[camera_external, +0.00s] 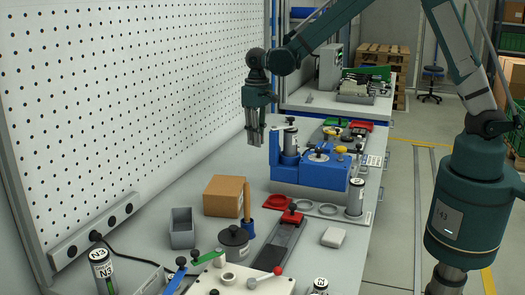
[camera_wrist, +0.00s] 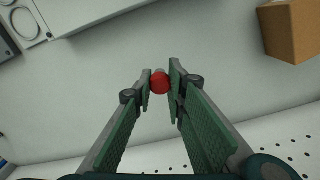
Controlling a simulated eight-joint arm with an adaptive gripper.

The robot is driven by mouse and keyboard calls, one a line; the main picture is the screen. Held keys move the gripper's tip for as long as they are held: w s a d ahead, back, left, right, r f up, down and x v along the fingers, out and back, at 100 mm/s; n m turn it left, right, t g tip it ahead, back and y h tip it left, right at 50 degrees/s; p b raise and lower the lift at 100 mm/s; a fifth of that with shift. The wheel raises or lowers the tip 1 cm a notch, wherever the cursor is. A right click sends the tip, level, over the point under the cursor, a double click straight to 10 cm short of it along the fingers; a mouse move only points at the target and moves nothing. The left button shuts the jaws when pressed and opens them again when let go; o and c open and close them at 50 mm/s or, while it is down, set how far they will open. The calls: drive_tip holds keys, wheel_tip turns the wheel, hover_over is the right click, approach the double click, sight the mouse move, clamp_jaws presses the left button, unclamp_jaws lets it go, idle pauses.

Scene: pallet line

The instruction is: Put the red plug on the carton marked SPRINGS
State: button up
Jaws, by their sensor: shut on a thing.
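My gripper (camera_external: 255,138) hangs pointing down above the bench, near the pegboard and left of the blue fixture. In the wrist view its fingertips (camera_wrist: 160,88) are closed on the red plug (camera_wrist: 160,82), a small round red piece with a pale tip. The plug cannot be made out in the external view. A brown carton (camera_external: 224,196) stands on the bench, below and nearer the camera than my gripper. It also shows at the top right of the wrist view (camera_wrist: 292,30), apart from the plug. No SPRINGS marking is readable on it.
A grey bin (camera_external: 182,228) and a black lidded pot (camera_external: 234,243) stand near the carton. The blue fixture (camera_external: 322,172) is an obstacle to the right. The pegboard (camera_external: 120,90) rises along the left. The bench strip under my gripper looks clear.

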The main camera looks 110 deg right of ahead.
drive_tip(key=w+a+r+p, duration=0.3)
drive_tip(key=w+a+r, duration=0.1)
drive_tip(key=w+a, duration=0.6)
wheel_tip(320, 180, up, 4)
drive_tip(key=p, duration=0.2)
hover_over(224, 184)
drive_tip(key=shift+a, duration=0.15)
drive_tip(key=shift+f, duration=3.1)
drive_tip(key=shift+f+p, duration=0.3)
drive_tip(key=shift+f, duration=1.6)
drive_tip(key=shift+f, duration=0.15)
